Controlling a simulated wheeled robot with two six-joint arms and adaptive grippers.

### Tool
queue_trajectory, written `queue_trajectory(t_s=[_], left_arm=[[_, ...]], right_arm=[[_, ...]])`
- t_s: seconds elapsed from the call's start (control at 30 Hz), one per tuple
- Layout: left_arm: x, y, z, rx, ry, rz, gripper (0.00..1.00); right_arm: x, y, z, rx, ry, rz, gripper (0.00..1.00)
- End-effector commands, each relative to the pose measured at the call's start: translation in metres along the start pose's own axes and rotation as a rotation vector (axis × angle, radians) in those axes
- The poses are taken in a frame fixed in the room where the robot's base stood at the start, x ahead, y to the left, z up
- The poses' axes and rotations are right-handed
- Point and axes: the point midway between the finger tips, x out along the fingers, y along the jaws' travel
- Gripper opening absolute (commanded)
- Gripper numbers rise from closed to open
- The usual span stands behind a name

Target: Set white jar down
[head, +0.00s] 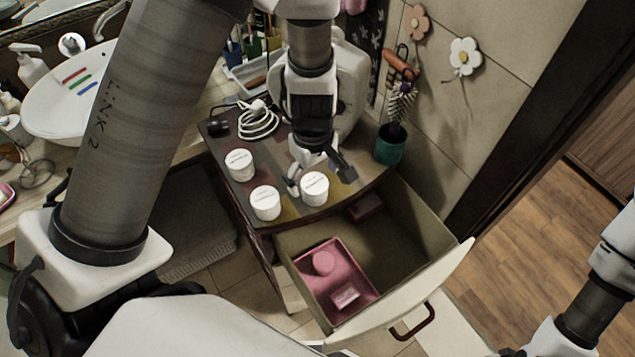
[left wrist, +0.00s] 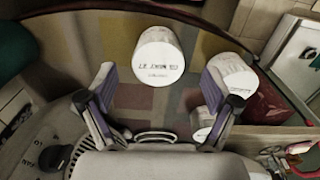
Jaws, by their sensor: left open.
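Three white lidded jars stand upright on the cabinet top: a right one (head: 314,188), a front-left one (head: 265,202) and a back-left one (head: 240,163). My left gripper (head: 318,173) is open, low over the top behind the right jar. In the left wrist view, that jar (left wrist: 158,55) stands just ahead of the gap between the open fingertips (left wrist: 158,84), with no finger visibly closed on it. The other two jars, one (left wrist: 235,76) and one (left wrist: 200,118), are at the right finger's side, partly hidden by it. My right gripper is out of view.
An open drawer (head: 415,225) below the top holds a pink tray (head: 318,250). A teal cup with a brush (head: 390,146) stands at the top's right edge. A white coiled cable (head: 258,120) lies behind the jars. A washbasin (head: 60,105) is at left.

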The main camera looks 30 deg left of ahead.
Motion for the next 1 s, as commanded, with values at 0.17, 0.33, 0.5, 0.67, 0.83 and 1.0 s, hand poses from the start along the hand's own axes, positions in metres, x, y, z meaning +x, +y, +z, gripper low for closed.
queue_trajectory(t_s=[0.17,0.33,0.5,0.67,0.83,1.0], left_arm=[[0.036,-0.002,0.002,-0.001,-0.001,-0.003,0.89],[0.048,-0.001,0.001,0.000,0.001,-0.001,0.89],[0.047,-0.001,0.001,0.000,0.001,-0.001,0.82],[0.047,-0.001,0.001,0.000,0.001,-0.001,0.25],[0.047,-0.001,0.001,0.000,0.001,-0.001,0.15],[0.047,-0.001,0.001,0.000,0.001,-0.001,0.15]], right_arm=[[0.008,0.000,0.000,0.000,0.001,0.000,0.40],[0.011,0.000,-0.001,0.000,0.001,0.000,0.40],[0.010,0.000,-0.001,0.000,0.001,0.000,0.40],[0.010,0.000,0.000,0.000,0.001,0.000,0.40],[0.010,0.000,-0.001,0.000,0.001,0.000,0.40],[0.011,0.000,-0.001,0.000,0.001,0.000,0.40]])
